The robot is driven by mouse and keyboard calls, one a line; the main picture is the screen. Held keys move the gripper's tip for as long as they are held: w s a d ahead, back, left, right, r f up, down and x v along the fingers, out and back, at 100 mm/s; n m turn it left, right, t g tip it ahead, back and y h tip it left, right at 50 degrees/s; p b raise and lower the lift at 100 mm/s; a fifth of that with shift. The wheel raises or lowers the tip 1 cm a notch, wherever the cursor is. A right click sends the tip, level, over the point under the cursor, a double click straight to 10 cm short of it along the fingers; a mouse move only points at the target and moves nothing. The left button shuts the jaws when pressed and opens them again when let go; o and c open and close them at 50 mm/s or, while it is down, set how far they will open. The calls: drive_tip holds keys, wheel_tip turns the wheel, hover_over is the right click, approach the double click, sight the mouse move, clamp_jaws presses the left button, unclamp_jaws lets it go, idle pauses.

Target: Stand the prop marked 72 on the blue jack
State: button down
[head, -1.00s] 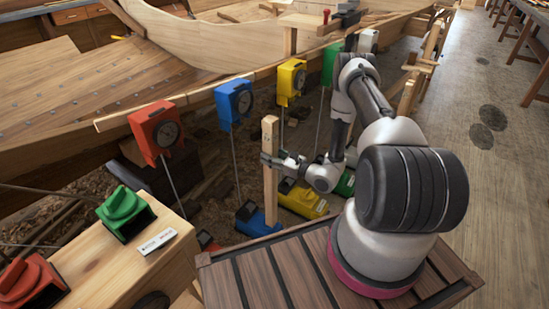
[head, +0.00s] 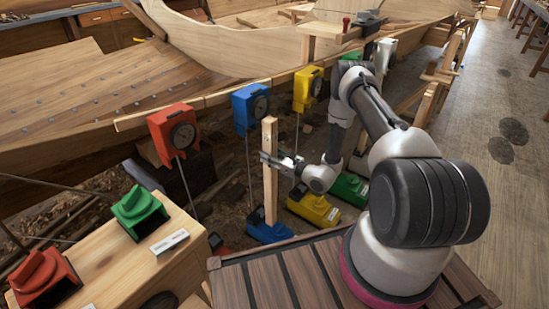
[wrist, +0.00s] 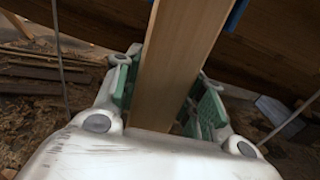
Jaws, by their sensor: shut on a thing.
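The prop (head: 270,185) is a pale, upright wooden post; no number on it can be read. My gripper (head: 270,160) is shut on it at about mid-height. In the wrist view the prop (wrist: 181,60) runs between the green-padded fingers of my gripper (wrist: 165,95). The blue jack (head: 280,233) sits low on the ground. The prop's lower end is over the middle of the jack in the head view; I cannot tell whether they touch. The prop's foot is hidden in the wrist view.
A blue gauge box (head: 243,112) hangs at the hull's edge close behind the prop's top, with red (head: 164,142) and yellow (head: 301,95) ones beside it. Yellow (head: 314,207) and green (head: 350,190) jacks stand to the right. A bench with knobs (head: 180,260) is at left.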

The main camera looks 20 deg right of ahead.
drive_tip(key=w+a+f, duration=0.6)
drive_tip(key=w+a, duration=0.1)
drive_tip(key=w, duration=0.2)
drive_tip(key=shift+w, duration=0.25)
idle(1.5)
drive_tip(key=shift+f, duration=0.45)
idle(0.6)
drive_tip(key=shift+w, duration=0.15)
idle(0.6)
drive_tip(key=c, duration=0.8)
unclamp_jaws()
drive_tip(key=shift+f, duration=0.1)
